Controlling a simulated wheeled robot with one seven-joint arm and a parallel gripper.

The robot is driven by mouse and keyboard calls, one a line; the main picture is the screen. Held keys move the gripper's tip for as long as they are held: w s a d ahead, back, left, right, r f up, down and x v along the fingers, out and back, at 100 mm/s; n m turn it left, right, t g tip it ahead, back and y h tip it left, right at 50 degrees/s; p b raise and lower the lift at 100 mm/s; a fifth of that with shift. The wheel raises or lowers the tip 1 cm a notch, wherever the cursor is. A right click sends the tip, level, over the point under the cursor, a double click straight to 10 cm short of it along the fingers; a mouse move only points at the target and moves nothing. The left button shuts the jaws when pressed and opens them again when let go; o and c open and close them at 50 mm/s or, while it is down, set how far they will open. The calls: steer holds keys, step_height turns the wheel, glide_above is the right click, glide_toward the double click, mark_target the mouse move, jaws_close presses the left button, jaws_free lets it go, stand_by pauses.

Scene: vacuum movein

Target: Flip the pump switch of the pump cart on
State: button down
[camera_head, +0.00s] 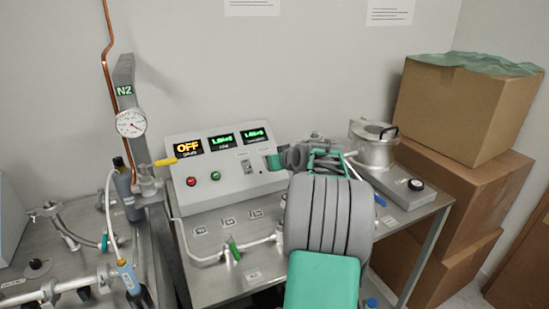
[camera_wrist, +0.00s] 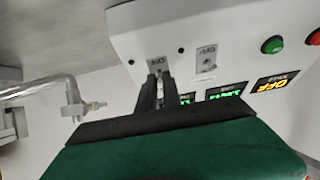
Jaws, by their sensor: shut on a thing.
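The pump cart (camera_head: 243,218) carries a white control box (camera_head: 226,197) with an orange OFF display (camera_head: 187,148) and two green readouts. Below them are a red button, a green button and a toggle switch (camera_head: 246,166). In the wrist view, the panel appears upside down, with this free toggle switch (camera_wrist: 206,66) beside my fingers. My gripper (camera_head: 274,161) is at the panel's right end. In the wrist view, my gripper (camera_wrist: 158,88) is shut on a second toggle, mostly hidden between the fingers. I cannot read its label or tell its position.
A metal chamber (camera_head: 374,148) stands right of the box, and stacked cardboard boxes (camera_head: 462,110) stand beyond it. A grey post with a gauge (camera_head: 131,123) and a yellow-handled valve (camera_head: 165,162) stand at left. A pipe with a green handle (camera_head: 233,248) runs along the cart's front.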

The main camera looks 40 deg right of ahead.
steer(key=r+g+p, duration=0.1)
steer(key=p, duration=0.2)
steer(key=w+r+g+y+p, duration=0.1)
steer(key=g+p, duration=0.1)
steer(key=p, duration=0.2)
steer(key=shift+w+d+r+g, duration=0.1)
steer(key=shift+r+g, duration=0.1)
steer(key=shift+g, duration=0.1)
steer(key=g+p, duration=0.1)
steer(key=p, duration=0.1)
steer(key=g+p, duration=0.1)
steer(key=p, duration=0.1)
steer(key=w+y+p, duration=0.1)
steer(key=p, duration=0.2)
steer(key=shift+d+r+g, duration=0.2)
steer(key=shift+r+g, duration=0.05)
steer(key=shift+g, duration=0.15)
steer(key=shift+w+d+g+p, duration=0.1)
steer(key=shift+w+g+p, duration=0.3)
steer(key=shift+p, duration=0.7)
steer(key=shift+f+g+p, duration=0.25)
steer(key=shift+g+p, duration=0.35)
steer(key=shift+p, duration=0.15)
steer(key=shift+f, duration=0.1)
steer(key=c, duration=1.6)
jaws_free()
steer(key=shift+c, duration=0.2)
steer(key=shift+o, duration=0.6)
